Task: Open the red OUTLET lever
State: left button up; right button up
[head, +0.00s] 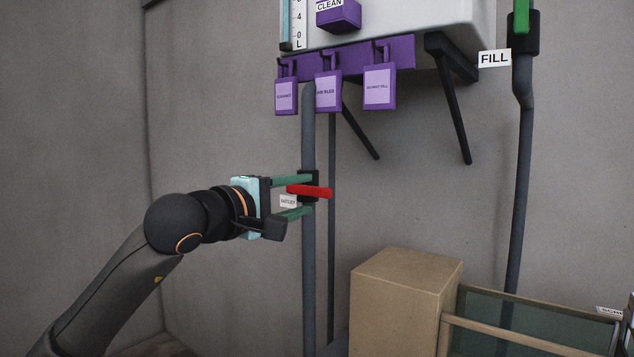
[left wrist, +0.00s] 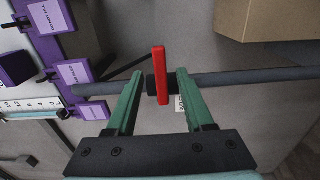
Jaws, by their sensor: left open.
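The red OUTLET lever (head: 310,191) sits on a dark valve body on the vertical grey pipe (head: 308,260), under the tank. It lies crosswise to the pipe. A small white label (head: 288,201), seemingly reading OUTLET, is beside it. My left gripper (head: 308,196) is open, with its green fingers above and below the lever. In the left wrist view the lever (left wrist: 160,76) stands between the two fingers of the gripper (left wrist: 160,85), with a visible gap on each side. My right gripper is not in view.
Purple padlocks (head: 328,91) hang from a purple strip under the white tank (head: 440,25). Black brackets (head: 450,100) brace it. A FILL label (head: 494,58) and second pipe (head: 520,180) are at right. A cardboard box (head: 400,300) and a crate (head: 530,335) stand below right.

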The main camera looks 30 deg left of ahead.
aim_at(314, 192)
pick_arm(q)
jog(key=w, duration=0.1)
jog(key=w+p, duration=0.1)
jog(key=shift+w+d+r, duration=0.15)
jog(key=shift+w, duration=0.15)
jog(key=shift+w+p, duration=0.35)
jog(key=shift+w, duration=0.55)
grip_shut()
dwell(0.8)
